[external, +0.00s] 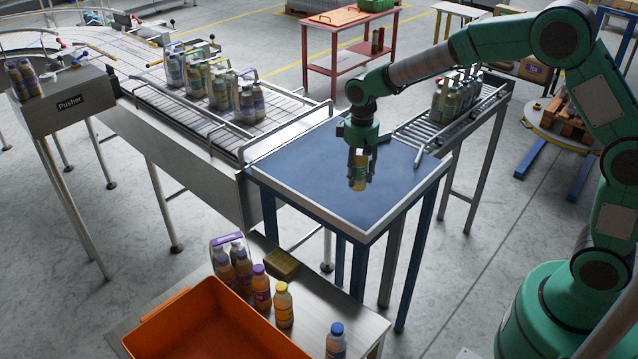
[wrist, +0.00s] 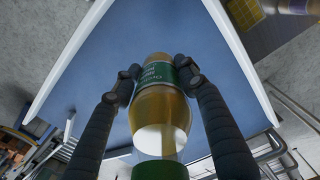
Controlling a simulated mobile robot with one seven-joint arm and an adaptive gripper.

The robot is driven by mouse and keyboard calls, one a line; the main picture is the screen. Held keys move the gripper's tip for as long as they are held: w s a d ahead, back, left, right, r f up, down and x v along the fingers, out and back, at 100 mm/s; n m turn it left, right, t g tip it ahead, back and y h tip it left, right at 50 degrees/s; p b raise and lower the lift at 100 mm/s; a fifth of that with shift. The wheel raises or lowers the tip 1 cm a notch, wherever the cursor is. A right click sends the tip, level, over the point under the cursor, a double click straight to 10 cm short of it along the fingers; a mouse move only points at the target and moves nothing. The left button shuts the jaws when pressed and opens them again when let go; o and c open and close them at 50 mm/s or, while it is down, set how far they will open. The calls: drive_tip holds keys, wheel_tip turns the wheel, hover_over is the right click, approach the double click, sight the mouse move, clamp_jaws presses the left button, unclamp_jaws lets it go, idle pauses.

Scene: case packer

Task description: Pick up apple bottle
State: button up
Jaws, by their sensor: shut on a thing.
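My gripper (external: 361,152) is over the blue table and shut on an amber bottle (external: 358,172) with a green label, likely the apple bottle. In the wrist view the bottle (wrist: 160,103) sits between the two dark fingertips (wrist: 158,76), which press on its sides at the label. The label's print is too small to read fully. A green part shows at the bottle's near end. The external view does not clearly show whether the bottle touches the table.
The blue table (external: 310,185) is otherwise bare, with a pale raised rim. A conveyor (external: 190,112) with bottle packs is at left, and a roller track (external: 440,128) with another pack at right. In front, an orange bin (external: 160,325) and several loose bottles (external: 283,305) stand on a metal bench.

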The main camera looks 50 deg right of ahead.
sight(359, 164)
drive_tip(key=shift+r, duration=1.65)
